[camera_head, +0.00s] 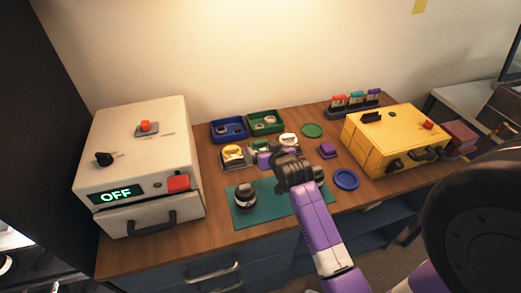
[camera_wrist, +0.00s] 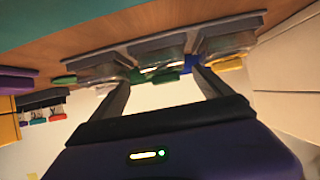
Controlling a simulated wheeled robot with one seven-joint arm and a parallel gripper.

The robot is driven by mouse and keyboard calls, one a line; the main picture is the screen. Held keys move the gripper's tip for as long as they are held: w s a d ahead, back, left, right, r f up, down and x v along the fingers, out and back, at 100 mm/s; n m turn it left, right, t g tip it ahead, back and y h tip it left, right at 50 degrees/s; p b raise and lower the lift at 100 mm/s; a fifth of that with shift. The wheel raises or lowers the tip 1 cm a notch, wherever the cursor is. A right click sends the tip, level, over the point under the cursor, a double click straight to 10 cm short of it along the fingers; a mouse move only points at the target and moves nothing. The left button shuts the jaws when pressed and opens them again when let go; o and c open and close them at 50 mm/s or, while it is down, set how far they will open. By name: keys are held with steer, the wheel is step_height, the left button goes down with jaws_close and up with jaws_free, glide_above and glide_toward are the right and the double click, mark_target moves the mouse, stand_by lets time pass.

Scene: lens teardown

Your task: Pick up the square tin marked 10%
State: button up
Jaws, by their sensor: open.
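Three small square holders stand in a row behind the teal mat, each with a tin-like container. In the head view they are a yellow-topped one (camera_head: 232,153), a green-topped one (camera_head: 259,146) partly hidden by my arm, and a pale-topped one (camera_head: 289,140). The inverted wrist view shows the row as left (camera_wrist: 100,70), middle (camera_wrist: 155,55) and right (camera_wrist: 222,45) containers. I cannot read a 10% mark on any. My gripper (camera_wrist: 161,80) is open and empty, its fingers pointing toward the middle container, which shows between them. Contact cannot be told.
A teal mat (camera_head: 273,210) holds a dark lens part (camera_head: 245,197). Blue (camera_head: 229,137) and green (camera_head: 283,128) trays stand behind the row. A white machine reading OFF (camera_head: 145,150) is left, a yellow case (camera_head: 365,150) right.

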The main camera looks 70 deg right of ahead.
mark_target(261, 145)
steer(key=shift+w+r+p+x, duration=0.1)
steer(key=shift+w+p+x, duration=0.15)
steer(key=shift+x, duration=1)
steer(key=shift+w+r+p+x, duration=0.15)
steer(key=shift+p+x, duration=0.1)
steer(key=shift+x, duration=1)
steer(key=shift+a, duration=0.2)
steer(key=c, duration=1.5)
